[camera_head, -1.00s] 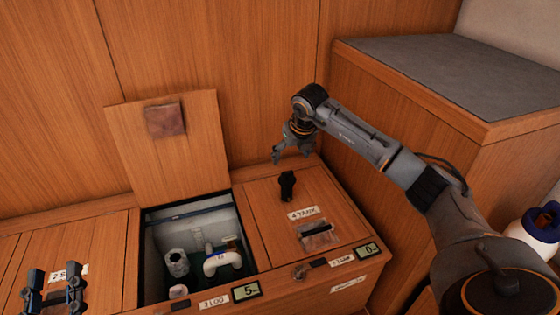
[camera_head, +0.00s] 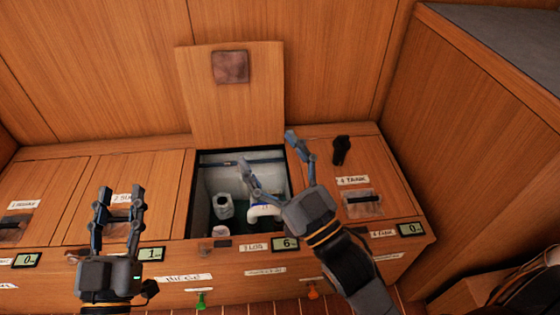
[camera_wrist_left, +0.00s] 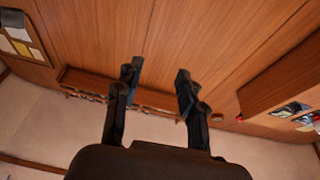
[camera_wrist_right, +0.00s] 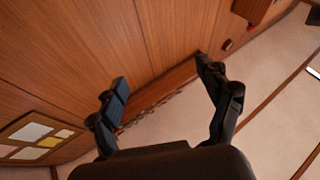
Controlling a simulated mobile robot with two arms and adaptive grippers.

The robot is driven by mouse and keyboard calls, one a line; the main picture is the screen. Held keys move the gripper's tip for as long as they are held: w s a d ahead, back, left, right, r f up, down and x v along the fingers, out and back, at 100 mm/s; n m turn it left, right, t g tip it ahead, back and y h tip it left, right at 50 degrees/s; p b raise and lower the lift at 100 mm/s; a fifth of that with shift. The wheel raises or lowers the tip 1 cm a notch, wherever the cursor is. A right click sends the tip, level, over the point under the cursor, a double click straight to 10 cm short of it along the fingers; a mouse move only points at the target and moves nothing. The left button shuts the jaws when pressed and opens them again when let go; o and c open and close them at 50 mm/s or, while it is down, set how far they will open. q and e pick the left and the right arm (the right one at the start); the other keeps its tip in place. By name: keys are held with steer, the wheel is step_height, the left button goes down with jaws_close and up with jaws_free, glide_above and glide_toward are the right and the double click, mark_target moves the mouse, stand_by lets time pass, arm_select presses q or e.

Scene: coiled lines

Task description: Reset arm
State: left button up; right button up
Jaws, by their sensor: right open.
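My left gripper (camera_head: 121,190) is at the lower left of the head view, in front of the "2" lid. Its two fingers stand apart with nothing between them, and it also shows open in the left wrist view (camera_wrist_left: 157,72). My right gripper (camera_head: 267,150) is open and empty, in front of the right side of the open "3 LOG" compartment (camera_head: 200,180). Its fingers are also spread in the right wrist view (camera_wrist_right: 161,72). My right forearm comes up from the lower right and covers part of the bench front.
The raised wooden lid (camera_head: 236,110) stands behind the compartment, which holds a white pipe (camera_head: 262,211) and a grey fitting (camera_head: 224,206). A black knob (camera_head: 341,150) is on the "4 TANK" lid (camera_head: 385,165). A tall wooden cabinet (camera_head: 460,120) stands at right.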

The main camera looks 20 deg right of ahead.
steer(key=f+m+h, duration=0.1)
steer(key=d+m+h, duration=0.1)
steer(key=shift+s+d+f+m+g, duration=0.15)
steer(key=shift+s+f+m+g, duration=0.2)
steer(key=shift+s+m+g, duration=0.05)
